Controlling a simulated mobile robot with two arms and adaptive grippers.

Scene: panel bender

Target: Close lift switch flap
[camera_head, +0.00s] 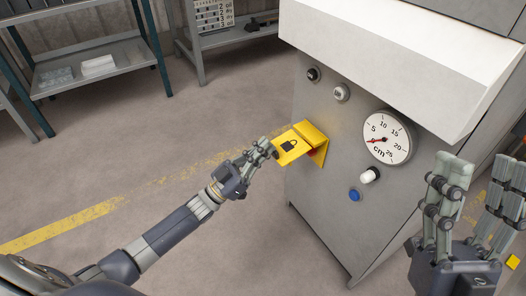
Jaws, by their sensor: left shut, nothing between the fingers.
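The yellow lift switch flap (291,147) with a black padlock symbol is on the grey front panel of the machine. It stands out from the panel to the left, raised from its yellow base plate. A small red part shows beneath it. My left gripper (266,148) is shut and empty, its fingertips at the flap's left edge; I cannot tell if they touch it. My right gripper (473,190) is at the lower right, fingers pointing up and spread apart, away from the flap.
The panel (350,195) carries a round cm dial (387,138), a white knob (369,175), a blue button (354,194) and two upper knobs. A white ledge (400,60) overhangs the panel. Shelves (95,66) stand at the back left. The floor between is clear.

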